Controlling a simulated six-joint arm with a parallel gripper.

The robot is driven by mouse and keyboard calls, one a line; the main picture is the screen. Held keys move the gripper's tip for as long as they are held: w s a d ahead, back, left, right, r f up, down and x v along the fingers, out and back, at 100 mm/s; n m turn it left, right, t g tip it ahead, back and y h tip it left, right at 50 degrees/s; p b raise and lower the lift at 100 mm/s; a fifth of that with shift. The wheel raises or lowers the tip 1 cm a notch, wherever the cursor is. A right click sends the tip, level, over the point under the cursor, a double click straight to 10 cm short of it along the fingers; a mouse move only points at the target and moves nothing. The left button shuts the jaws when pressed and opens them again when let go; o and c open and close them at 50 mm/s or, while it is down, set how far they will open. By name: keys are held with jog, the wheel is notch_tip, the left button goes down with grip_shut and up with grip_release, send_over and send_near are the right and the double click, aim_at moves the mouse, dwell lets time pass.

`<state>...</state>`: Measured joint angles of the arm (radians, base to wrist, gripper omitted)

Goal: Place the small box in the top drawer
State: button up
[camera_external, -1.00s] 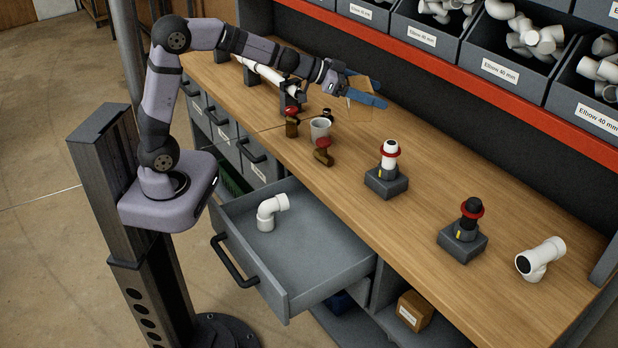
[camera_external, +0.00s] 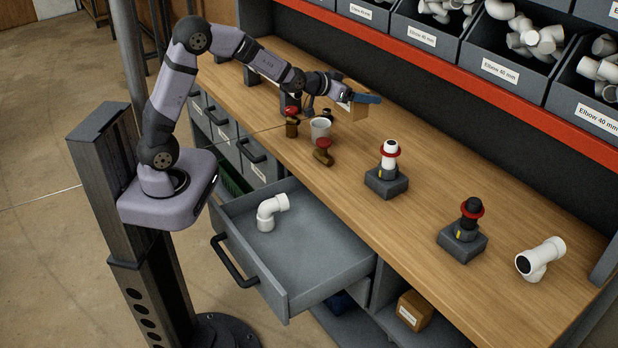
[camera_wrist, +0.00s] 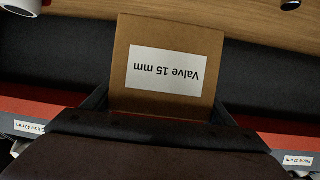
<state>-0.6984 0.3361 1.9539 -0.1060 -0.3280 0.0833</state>
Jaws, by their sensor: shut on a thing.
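My gripper (camera_external: 358,101) is shut on the small box (camera_external: 351,111), a brown cardboard box, above the back part of the workbench. In the wrist view the small box (camera_wrist: 165,95) fills the middle between the fingers, its white label reading "Valve 15 mm" upside down. The top drawer (camera_external: 327,277) is a grey drawer pulled open below the bench front, to the lower left of my gripper. A white elbow pipe (camera_external: 270,212) lies in its far left part; the rest of its floor is bare.
Bins of elbows (camera_external: 510,70) line the back. Another cardboard box (camera_external: 414,311) sits on a lower shelf.

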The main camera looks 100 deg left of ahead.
jog(key=shift+n+y, duration=0.3)
jog(key=shift+s+a+f+p, duration=0.1)
jog(key=shift+f+p, duration=0.3)
jog(key=shift+f, duration=2.25)
jog(key=shift+s+a+f+p, duration=0.15)
jog(key=shift+f+p, duration=0.3)
jog(key=shift+f, duration=2.15)
jog(key=shift+w+a+f+p, duration=0.1)
jog(key=shift+f+p, duration=0.3)
jog(key=shift+f, duration=2.25)
jog(key=shift+s+f, duration=0.1)
jog(key=shift+f, duration=0.05)
jog(key=shift+f, duration=0.1)
